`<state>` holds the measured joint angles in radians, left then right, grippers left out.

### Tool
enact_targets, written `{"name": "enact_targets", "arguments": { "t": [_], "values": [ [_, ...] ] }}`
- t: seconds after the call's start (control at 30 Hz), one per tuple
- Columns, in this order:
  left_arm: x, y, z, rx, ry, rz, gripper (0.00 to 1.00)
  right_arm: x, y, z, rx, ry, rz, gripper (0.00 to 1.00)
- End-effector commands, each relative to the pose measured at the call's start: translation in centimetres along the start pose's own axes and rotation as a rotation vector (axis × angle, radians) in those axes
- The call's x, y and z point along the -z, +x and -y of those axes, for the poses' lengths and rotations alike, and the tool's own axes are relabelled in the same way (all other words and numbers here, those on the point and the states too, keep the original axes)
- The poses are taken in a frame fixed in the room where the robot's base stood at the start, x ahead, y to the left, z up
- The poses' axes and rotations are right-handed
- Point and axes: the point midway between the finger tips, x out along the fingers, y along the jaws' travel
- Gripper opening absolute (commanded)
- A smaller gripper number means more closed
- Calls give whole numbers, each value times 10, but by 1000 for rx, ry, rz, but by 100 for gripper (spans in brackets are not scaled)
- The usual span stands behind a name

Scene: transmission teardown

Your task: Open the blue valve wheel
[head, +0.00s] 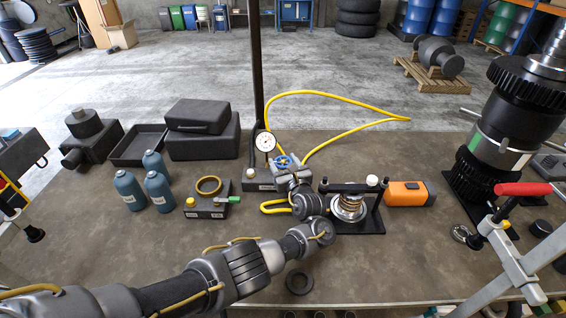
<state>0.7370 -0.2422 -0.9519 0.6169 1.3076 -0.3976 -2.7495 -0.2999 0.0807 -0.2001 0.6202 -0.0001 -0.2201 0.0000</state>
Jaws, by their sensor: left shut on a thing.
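The blue valve wheel (282,161) shows small near the middle of the head view, beside a round white dial gauge (265,142). My left arm reaches in from the lower left and bends up at the wrist. My left gripper (284,165) is at the wheel and shut on it. The fingers are small in the picture and partly cover the wheel, so the exact grip is hard to see. My right gripper is not in view.
A yellow hose (345,97) loops behind the valve. A spring press (348,207) and an orange-black device (405,193) stand to the right. Blue bottles (158,187) and black cases (203,140) stand left. A red-handled clamp (524,188) is at the right edge.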

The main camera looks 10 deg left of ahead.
Motion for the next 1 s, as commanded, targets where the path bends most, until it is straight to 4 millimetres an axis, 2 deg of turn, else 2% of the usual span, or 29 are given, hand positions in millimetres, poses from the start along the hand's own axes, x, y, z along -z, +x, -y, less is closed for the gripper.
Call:
{"name": "enact_targets", "arguments": {
  "t": [0.53,0.57,0.7,1.0],
  "values": [
    [0,0,0,-16,-1,-1,35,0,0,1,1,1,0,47],
    [0,0,0,-16,-1,-1,62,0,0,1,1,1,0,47],
    [0,0,0,-16,-1,-1,80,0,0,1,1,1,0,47],
    [0,1,0,-14,-1,0,80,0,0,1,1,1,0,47]
  ]
}}
